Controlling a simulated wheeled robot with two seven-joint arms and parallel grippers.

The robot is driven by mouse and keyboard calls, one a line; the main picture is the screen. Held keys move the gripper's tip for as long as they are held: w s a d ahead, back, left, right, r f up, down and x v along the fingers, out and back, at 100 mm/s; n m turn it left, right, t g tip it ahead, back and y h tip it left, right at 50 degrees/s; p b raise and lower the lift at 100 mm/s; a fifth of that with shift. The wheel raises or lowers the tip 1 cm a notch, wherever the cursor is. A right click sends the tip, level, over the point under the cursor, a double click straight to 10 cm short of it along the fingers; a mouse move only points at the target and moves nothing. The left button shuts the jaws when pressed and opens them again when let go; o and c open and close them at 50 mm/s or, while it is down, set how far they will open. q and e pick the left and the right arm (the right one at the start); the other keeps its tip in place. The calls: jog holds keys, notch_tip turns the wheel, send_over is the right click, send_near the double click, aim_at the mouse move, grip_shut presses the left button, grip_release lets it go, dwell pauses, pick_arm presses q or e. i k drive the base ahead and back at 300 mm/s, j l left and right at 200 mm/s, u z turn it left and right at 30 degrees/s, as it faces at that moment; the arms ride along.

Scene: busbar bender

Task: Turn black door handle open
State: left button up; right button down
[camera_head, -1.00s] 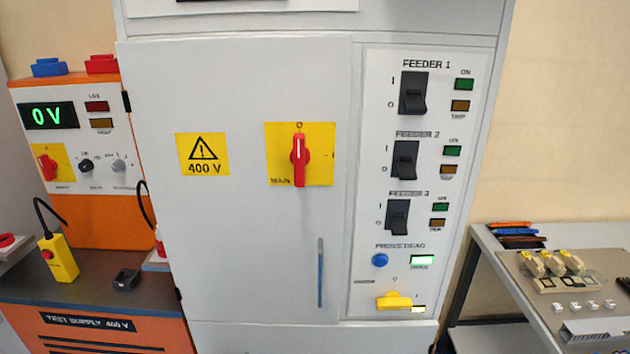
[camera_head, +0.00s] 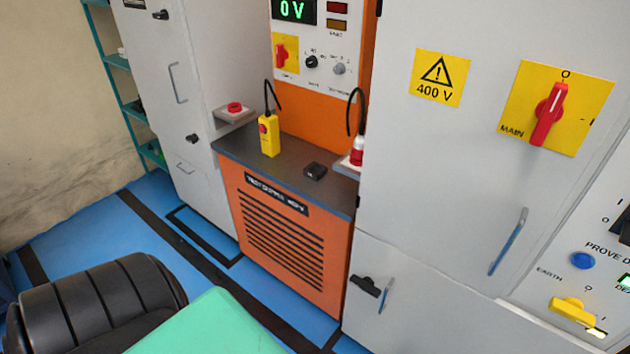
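A black door handle (camera_head: 364,286) sits on the small lower door of the light grey main cabinet, beside a slim vertical pull bar (camera_head: 386,296). It lies slightly tilted from horizontal. The lower door (camera_head: 410,310) looks closed. Other black handles show on the grey cabinet to the left, one near the top (camera_head: 160,15) and one lower down (camera_head: 192,138). That cabinet's doors look closed. Neither of my grippers is in view.
An orange test supply bench (camera_head: 290,240) with a dark top stands between the cabinets. The blue floor (camera_head: 150,215) with black stripes is open in front of the left cabinet.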

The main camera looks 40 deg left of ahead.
aim_at(366, 285)
jog(key=u, duration=0.9)
